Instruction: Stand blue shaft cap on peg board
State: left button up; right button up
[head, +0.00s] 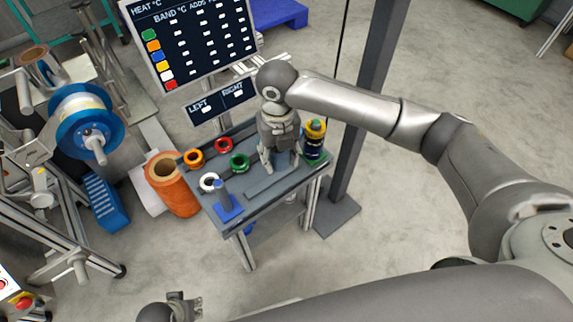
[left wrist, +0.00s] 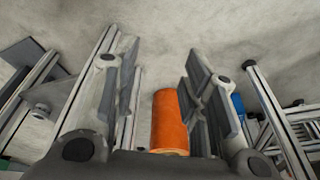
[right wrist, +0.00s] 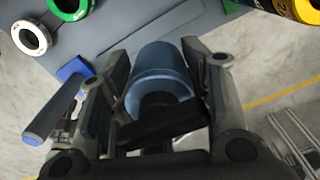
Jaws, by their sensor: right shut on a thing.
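The blue shaft cap (right wrist: 162,72) is a blue, round, hollow-looking piece between the fingers of my right gripper (right wrist: 160,105) in the right wrist view. My left gripper (left wrist: 150,95) is open and empty, away from the table.
A grey post on a blue square base (head: 229,208) stands at the table's front left corner. An orange roll (head: 172,183) stands on the floor left of the table. A sign board (head: 203,50) is behind.

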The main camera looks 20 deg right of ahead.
aim_at(287, 170)
jog(key=f, duration=0.1)
jog(key=w+d+f, duration=0.1)
jog(key=w+d+f+b, duration=0.1)
jog(key=f, duration=0.1)
jog(key=shift+w+d, duration=0.1)
jog(key=shift+w, duration=0.05)
notch_tip(287, 170, down, 3)
jog(key=shift+w+d+r+b, duration=0.1)
jog(key=shift+d+r+b, duration=0.05)
jog(key=shift+b, duration=0.25)
jog(key=shift+f, duration=0.35)
pick_arm(q)
jog(key=w+v, duration=0.1)
jog(key=v, duration=0.7)
jog(key=shift+w+r+t, duration=0.15)
jog(key=shift+w+t, duration=0.15)
jog(key=shift+w, duration=0.45)
pick_arm(e)
jog(key=o, duration=1.2)
jog(key=shift+f, duration=0.1)
